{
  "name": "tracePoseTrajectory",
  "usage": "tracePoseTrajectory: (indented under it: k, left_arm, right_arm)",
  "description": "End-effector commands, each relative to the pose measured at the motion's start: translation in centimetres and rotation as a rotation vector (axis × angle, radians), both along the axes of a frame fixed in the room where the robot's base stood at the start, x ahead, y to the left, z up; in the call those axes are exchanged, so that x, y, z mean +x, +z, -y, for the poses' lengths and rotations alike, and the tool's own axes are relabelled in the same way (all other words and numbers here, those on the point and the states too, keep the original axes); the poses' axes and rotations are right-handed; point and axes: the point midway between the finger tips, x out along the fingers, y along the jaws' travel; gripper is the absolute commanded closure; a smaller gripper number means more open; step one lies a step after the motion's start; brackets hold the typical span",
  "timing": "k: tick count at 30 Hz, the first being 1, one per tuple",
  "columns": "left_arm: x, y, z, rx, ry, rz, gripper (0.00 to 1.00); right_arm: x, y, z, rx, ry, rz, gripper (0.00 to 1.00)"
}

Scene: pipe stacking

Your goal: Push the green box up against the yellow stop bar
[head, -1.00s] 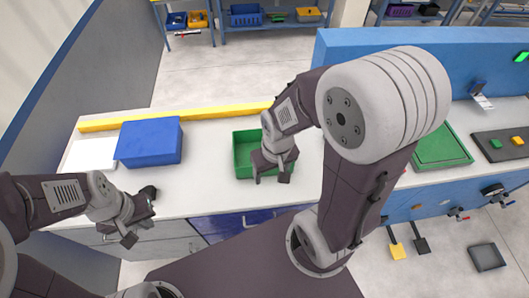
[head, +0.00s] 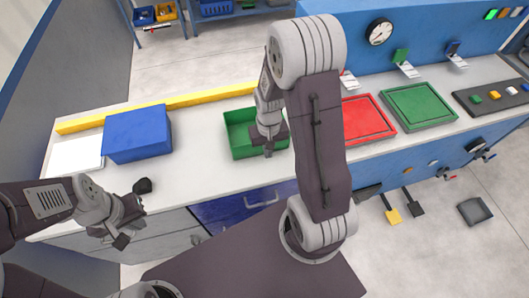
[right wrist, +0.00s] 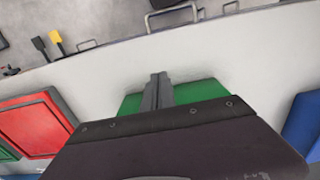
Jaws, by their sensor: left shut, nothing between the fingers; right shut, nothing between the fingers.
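The green box (head: 237,136) is an open tray on the white bench in the head view. The yellow stop bar (head: 175,104) lies along the bench's back edge, with a strip of white bench between it and the box. My right gripper (head: 268,150) is shut and empty at the near right of the box and hides part of it. In the right wrist view its fingers (right wrist: 158,88) overlap the green box (right wrist: 200,92); I cannot tell whether they touch it. My left gripper (head: 121,241) is shut and empty at the bench's front left edge.
A blue box (head: 137,134) stands left of the green box, beside a white panel (head: 76,154). Red (head: 367,120) and green (head: 419,105) trays lie to the right. The front middle of the bench is clear.

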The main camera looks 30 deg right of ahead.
Motion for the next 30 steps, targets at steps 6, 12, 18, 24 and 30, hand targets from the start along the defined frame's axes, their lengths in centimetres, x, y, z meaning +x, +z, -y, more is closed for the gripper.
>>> tracePoseTrajectory:
  k: [6,12,18,24,30]
  left_arm:
    - [0.0,-0.7,0.0,0.0,0.001,0.0,1.0]
    - [0.0,-0.1,0.0,0.0,0.0,0.0,1.0]
    - [0.0,0.2,0.0,0.0,0.0,0.0,1.0]
    - [0.0,0.1,0.0,0.0,0.0,0.0,1.0]
    - [0.0,0.2,0.0,0.0,0.0,0.0,1.0]
  right_arm:
    - [-0.2,-5.1,-0.1,0.001,0.0,-0.006,1.0]
    - [2.0,-6.2,0.5,0.0,0.0,0.002,1.0]
    - [3.6,-6.3,0.9,0.0,0.0,-0.001,1.0]
    - [3.9,-6.3,0.9,0.0,0.0,0.0,1.0]
    - [4.2,-6.3,1.0,0.0,0.0,0.001,1.0]
